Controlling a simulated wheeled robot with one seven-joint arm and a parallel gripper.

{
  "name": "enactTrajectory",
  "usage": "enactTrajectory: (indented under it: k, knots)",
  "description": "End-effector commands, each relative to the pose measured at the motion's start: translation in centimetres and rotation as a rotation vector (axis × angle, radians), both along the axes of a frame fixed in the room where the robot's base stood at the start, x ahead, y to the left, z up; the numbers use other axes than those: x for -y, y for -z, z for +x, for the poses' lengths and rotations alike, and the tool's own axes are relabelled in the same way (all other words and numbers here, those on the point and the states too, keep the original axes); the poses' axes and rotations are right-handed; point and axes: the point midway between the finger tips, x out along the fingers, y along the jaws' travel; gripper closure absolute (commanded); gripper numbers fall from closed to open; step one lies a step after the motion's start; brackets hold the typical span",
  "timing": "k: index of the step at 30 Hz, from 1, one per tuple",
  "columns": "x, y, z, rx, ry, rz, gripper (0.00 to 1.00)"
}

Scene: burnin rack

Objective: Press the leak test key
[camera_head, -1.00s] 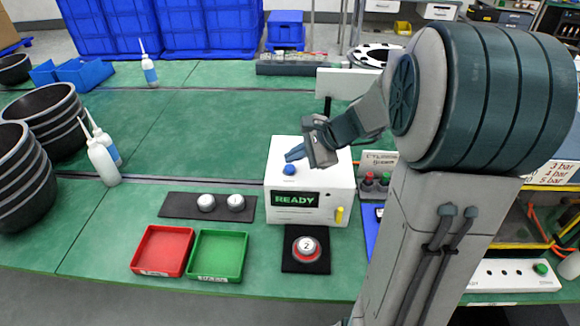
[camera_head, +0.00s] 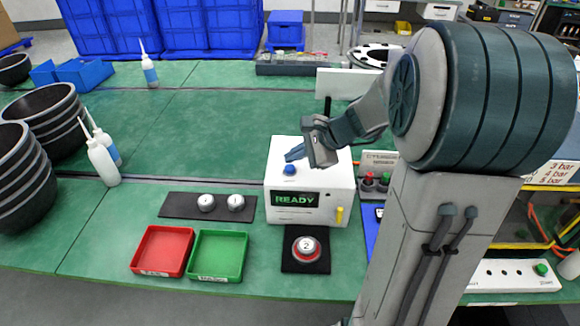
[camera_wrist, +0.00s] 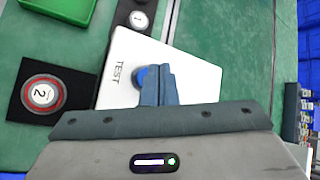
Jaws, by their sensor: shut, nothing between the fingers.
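The leak test key is a round blue button (camera_head: 289,170) on top of a white box (camera_head: 309,208) whose front display reads READY in green. In the wrist view the blue button (camera_wrist: 141,78) shows next to the word TEST on the box top (camera_wrist: 119,68), partly hidden by my fingers. My gripper (camera_head: 294,154) is shut and empty, with its blue fingertips at the button in the head view. It also shows in the wrist view (camera_wrist: 158,72), with the tips overlapping the button's right side. I cannot tell whether they touch it.
A gauge-like part marked 2 (camera_head: 306,246) sits on a black pad in front of the box. A red tray (camera_head: 163,251) and a green tray (camera_head: 218,256) stand front left. Two round metal parts lie on a dark mat (camera_head: 178,206). The green bench behind is mostly clear.

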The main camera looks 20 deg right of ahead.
Motion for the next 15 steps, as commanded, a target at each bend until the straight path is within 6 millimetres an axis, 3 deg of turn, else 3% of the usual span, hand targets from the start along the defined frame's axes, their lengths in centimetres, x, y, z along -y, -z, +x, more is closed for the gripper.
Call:
enactTrajectory:
  k: [15]
  knots:
    - [0.02, 0.86, 0.0, 0.0, 0.0, 0.0, 1.0]
